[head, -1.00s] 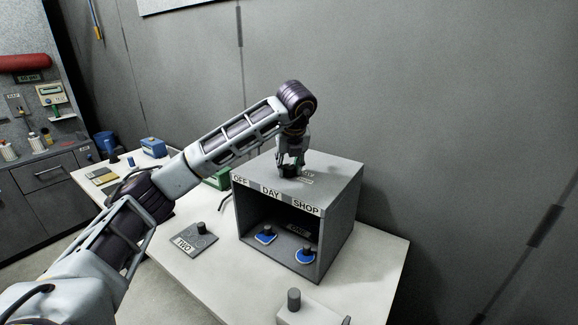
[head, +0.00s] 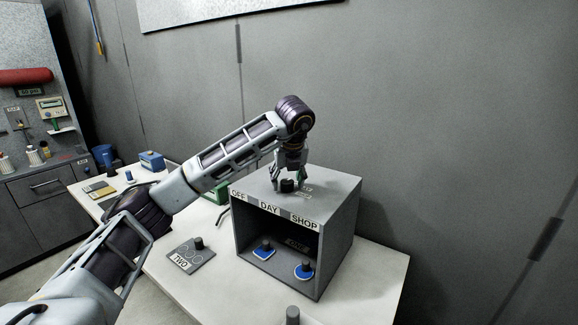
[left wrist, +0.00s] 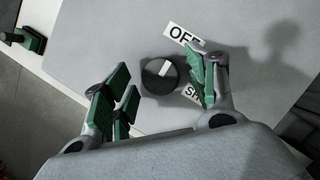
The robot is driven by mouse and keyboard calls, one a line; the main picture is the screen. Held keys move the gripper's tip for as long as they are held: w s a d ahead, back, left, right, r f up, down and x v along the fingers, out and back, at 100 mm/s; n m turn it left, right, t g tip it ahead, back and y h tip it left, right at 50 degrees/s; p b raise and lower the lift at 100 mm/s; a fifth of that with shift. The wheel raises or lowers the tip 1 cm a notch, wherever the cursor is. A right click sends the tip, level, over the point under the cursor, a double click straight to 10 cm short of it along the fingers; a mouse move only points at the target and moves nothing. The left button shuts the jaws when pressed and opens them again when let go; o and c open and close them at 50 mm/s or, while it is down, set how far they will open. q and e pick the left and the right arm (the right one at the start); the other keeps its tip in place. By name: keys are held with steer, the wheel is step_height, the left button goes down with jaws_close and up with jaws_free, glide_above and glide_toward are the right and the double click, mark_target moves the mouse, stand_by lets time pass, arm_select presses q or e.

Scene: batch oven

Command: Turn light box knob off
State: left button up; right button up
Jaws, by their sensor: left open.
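The light box (head: 340,235) is a grey box on the table with an open front and OFF, DAY and SHOP labels on its front edge. Its black round knob (head: 288,186) is on top. In the left wrist view the knob (left wrist: 155,78) has a white mark at its upper right, roughly towards the OFF label (left wrist: 182,36). Another label starting "SH" is partly covered by a finger. My left gripper (head: 287,182) is open above the box top, with its fingers spread on either side of the knob and apart from it. My right gripper is not in view.
Blue-based pieces with dark knobs (head: 304,270) stand inside the dark box. A grey plate marked TWO (head: 190,256) lies left of it. A green item (head: 216,192) is behind my arm. The wall (head: 430,120) is close behind the box.

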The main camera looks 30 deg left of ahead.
arm_select(q)
steer(key=v, duration=1.1)
steer(key=shift+s+r, duration=0.15)
steer(key=shift+r, duration=0.15)
stand_by(0.5)
steer(key=shift+d, duration=0.1)
stand_by(0.7)
